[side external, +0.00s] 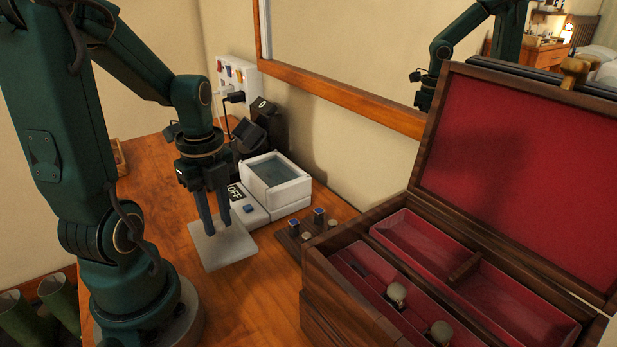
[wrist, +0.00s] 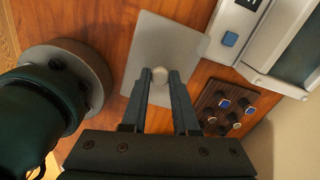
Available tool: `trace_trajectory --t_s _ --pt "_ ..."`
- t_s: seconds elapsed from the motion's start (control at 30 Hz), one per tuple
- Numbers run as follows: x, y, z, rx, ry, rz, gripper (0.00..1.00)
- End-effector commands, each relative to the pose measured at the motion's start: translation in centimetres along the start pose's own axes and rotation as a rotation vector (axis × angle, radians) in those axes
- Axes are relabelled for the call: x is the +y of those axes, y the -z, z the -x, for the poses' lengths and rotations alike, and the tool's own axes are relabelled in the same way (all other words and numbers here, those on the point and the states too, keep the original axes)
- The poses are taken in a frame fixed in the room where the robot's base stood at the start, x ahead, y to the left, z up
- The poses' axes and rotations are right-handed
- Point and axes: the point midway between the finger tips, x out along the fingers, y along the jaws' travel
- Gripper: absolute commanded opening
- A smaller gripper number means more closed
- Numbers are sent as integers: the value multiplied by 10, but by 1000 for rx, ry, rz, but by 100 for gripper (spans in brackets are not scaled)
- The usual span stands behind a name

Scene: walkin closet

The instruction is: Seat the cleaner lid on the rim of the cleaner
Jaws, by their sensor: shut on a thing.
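The cleaner (side external: 290,192) is a white open-topped box with liquid inside, with an OFF display and a blue button on its front part. It shows partly at the top right of the wrist view (wrist: 268,62). The cleaner lid (side external: 218,249) is a flat pale grey plate with a round knob, lying level in front of the cleaner, low over the table; I cannot tell if it touches the wood. My gripper (side external: 214,222) points down over the lid. In the wrist view its fingers are shut on the lid's knob (wrist: 160,76).
A small dark wooden holder (side external: 291,241) with blue-topped pieces stands right of the cleaner. A large open wooden case (side external: 318,287) with red lining fills the right. Black devices (side external: 265,122) and a white socket panel (side external: 240,78) are behind. A mirror hangs on the wall.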

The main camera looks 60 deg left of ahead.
Motion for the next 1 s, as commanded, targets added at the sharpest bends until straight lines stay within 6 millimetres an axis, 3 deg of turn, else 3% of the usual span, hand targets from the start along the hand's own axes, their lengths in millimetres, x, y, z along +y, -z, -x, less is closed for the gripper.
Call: trace_trajectory --t_s 0.07,0.23,0.7,1.0 --pt "4 2 1 -1 2 6 0" --pt "-11 -7 20 -2 4 30 0" --pt "-82 -43 83 0 1 72 0" --pt "-121 -57 113 0 0 84 0"
